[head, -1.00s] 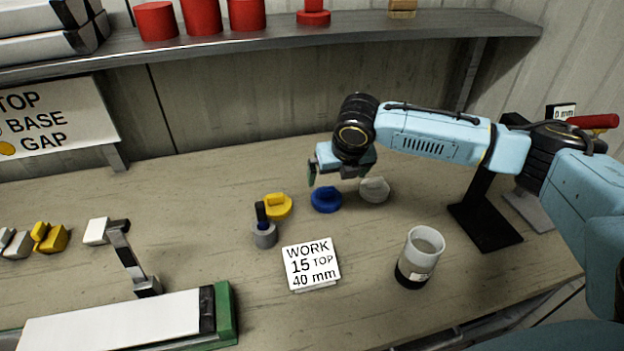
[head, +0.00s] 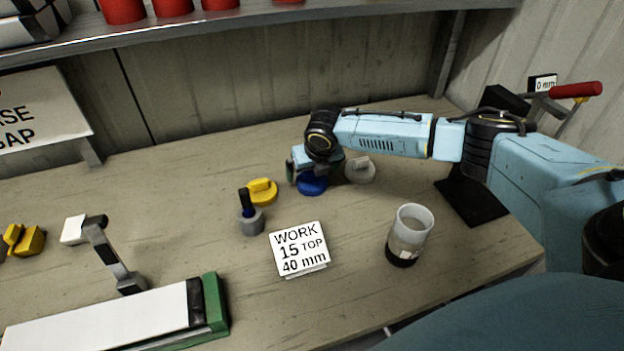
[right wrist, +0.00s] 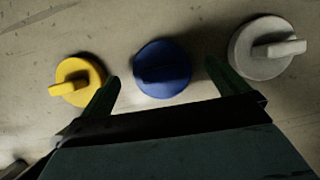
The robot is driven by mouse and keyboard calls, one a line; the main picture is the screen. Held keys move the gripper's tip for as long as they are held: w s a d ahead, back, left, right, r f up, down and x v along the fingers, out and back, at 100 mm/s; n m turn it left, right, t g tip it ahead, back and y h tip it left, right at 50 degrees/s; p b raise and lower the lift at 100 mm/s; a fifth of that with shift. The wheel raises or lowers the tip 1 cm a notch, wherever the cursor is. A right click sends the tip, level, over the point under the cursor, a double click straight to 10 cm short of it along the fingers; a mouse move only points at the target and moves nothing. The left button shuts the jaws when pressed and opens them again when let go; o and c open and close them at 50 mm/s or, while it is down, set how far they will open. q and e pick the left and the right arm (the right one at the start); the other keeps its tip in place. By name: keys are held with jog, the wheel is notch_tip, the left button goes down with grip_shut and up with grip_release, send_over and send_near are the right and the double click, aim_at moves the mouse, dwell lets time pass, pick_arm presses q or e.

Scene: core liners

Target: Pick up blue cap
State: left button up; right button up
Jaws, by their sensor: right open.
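The blue cap (head: 312,184) lies on the bench between a yellow cap (head: 262,191) and a grey-white cap (head: 360,170). My right gripper (head: 314,178) is low over the blue cap and hides part of it. In the right wrist view the blue cap (right wrist: 162,69) shows between and just beyond the two open fingers (right wrist: 163,85), with a raised grip bar on top. The yellow cap (right wrist: 77,80) is outside the left finger, the grey-white cap (right wrist: 262,48) outside the right one. My left gripper is not in view.
A shelf (head: 270,20) with red cylinders runs behind.

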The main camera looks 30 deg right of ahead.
jog(key=shift+x, duration=0.95)
jog(key=c, duration=1)
pick_arm(q)
jog(key=shift+s+f, duration=0.2)
jog(key=shift+s, duration=0.45)
pick_arm(e)
jog(key=shift+r, duration=0.1)
